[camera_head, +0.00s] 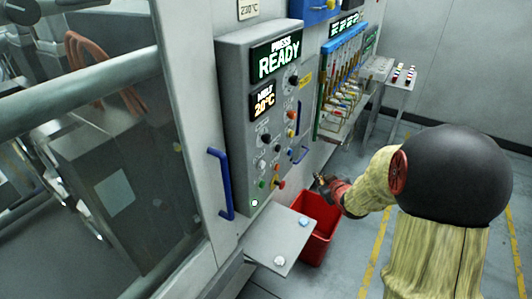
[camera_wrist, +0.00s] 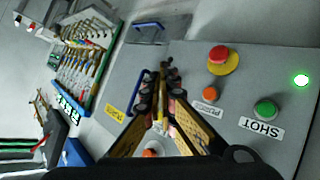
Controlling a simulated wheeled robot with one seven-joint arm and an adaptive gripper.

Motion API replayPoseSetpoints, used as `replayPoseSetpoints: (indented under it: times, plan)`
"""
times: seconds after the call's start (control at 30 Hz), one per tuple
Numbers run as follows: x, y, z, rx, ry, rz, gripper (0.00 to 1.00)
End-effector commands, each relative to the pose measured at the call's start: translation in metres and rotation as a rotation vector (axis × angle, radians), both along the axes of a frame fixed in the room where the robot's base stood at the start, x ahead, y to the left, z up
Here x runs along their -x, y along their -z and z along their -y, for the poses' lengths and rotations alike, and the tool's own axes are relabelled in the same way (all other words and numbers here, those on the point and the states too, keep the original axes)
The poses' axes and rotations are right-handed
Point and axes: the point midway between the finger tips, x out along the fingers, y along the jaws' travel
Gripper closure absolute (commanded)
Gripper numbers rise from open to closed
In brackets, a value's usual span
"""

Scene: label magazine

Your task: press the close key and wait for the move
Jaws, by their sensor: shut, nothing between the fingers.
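I cannot tell which button is the close key. My gripper (camera_head: 320,179) is shut and empty, to the right of the panel's lower part. In the wrist view, my gripper (camera_wrist: 162,88) reaches over the panel face, and I cannot tell whether it touches anything. Beside it are a red button on yellow (camera_wrist: 219,56), an orange button (camera_wrist: 210,94) and a green button (camera_wrist: 265,109) labelled SHOT. Another orange button (camera_wrist: 151,153) shows between the finger bases.
A green lamp (camera_wrist: 301,80) is lit. A blue handle (camera_head: 223,183) sticks out left of the panel. A red bin (camera_head: 316,215) and a grey shelf (camera_head: 270,243) are below. A tool rack (camera_head: 341,75) hangs to the right. Open floor lies beyond.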

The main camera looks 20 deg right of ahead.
Motion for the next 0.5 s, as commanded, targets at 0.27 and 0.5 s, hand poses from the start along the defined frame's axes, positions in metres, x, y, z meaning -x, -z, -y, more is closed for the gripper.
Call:
replayPoseSetpoints:
  times: [0.27,0.5]
  plan:
    - [-0.026,-0.049,-0.02,0.047,-0.109,0.184,1.0]
    - [-0.029,-0.055,-0.022,0.054,-0.117,0.207,1.0]
